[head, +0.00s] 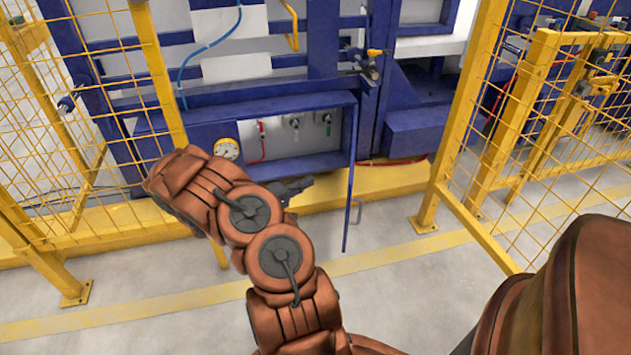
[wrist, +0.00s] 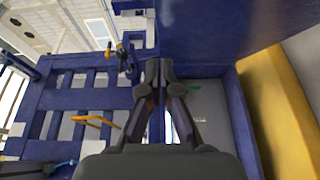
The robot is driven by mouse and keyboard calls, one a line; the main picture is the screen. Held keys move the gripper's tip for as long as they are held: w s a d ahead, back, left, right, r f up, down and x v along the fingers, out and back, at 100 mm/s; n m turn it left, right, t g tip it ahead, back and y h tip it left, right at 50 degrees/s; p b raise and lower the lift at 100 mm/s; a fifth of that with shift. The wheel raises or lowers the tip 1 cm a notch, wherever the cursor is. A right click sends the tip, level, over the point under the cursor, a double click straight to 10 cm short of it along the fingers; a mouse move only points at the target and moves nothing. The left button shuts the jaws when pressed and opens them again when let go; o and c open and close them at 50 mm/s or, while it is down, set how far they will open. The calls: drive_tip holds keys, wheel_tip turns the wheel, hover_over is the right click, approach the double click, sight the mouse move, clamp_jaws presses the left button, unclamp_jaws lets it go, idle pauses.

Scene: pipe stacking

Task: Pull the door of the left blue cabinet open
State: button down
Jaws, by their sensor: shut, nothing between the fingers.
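The blue cabinet (head: 345,98) stands low on the blue machine in the head view. Its door (head: 350,180) is swung outward and seen almost edge-on at the right side of the opening. A small handle (head: 357,212) shows on the door's right, outer side. My gripper (head: 304,183) is in front of the opening, left of the door on its inner side, partly hidden by my arm. In the wrist view my gripper (wrist: 165,66) is shut and empty. A broad blue panel, apparently the door (wrist: 235,28), lies beyond the fingertips; I cannot tell whether they touch it.
Inside the cabinet are a red valve (head: 262,128) and a green one (head: 327,118); a round gauge (head: 227,149) is on the left. A yellow beam (head: 385,178) runs along the floor below. Yellow mesh fences (head: 500,110) stand at both sides. The floor (head: 400,285) in front is clear.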

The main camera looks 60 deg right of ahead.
drive_tip(key=s+d+b, duration=0.3)
drive_tip(key=s+d, duration=0.4)
drive_tip(key=d, duration=0.2)
drive_tip(key=shift+s, duration=0.25)
